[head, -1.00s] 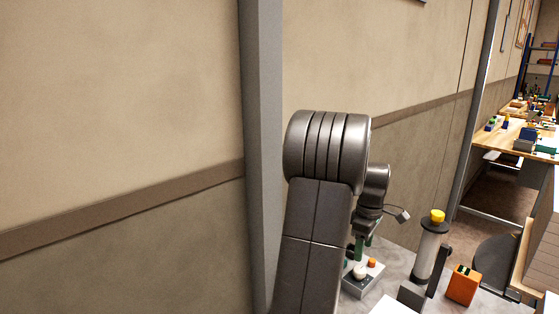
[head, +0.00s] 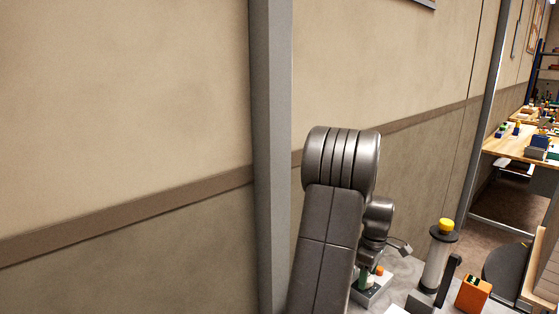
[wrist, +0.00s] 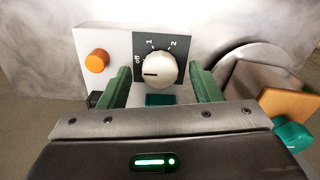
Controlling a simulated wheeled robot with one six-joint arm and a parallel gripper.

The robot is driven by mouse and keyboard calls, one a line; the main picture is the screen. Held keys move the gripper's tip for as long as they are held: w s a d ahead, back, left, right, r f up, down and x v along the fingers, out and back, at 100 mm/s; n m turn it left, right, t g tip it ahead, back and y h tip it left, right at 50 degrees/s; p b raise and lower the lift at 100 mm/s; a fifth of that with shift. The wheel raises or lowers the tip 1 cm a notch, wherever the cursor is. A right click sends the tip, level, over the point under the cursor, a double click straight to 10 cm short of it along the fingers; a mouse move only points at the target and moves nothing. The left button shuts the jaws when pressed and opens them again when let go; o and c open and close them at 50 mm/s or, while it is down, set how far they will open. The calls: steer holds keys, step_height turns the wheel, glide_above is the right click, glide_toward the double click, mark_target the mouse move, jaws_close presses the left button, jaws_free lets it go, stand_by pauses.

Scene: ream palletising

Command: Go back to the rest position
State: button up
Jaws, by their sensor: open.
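My gripper (wrist: 160,70) is open in the wrist view, its two green fingers on either side of a pale round knob (wrist: 154,68). Whether the fingers touch the knob I cannot tell. The knob sits on a dark dial plate marked off, 1 and 2, and its pointer line points left, towards off. The plate is on a light control box (wrist: 104,40) with an orange button (wrist: 97,61). In the head view my gripper (head: 366,278) is small and low, partly hidden by my arm, at the control box (head: 375,290).
A grey post (head: 271,150) and the wall are left and behind. A wooden workbench (head: 515,147) is at far right.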

step_height(320, 180, up, 14)
step_height(320, 180, down, 13)
steer(key=shift+f, duration=0.6)
steer(key=m, duration=0.5)
steer(key=shift+m, duration=0.3)
steer(key=m+p, duration=0.1)
steer(key=m, duration=0.4)
steer(key=m+p, duration=0.1)
steer(key=m, duration=0.5)
steer(key=shift+r, duration=0.1)
steer(key=m+p, duration=0.1)
steer(key=m, duration=0.3)
steer(key=shift+m, duration=0.4)
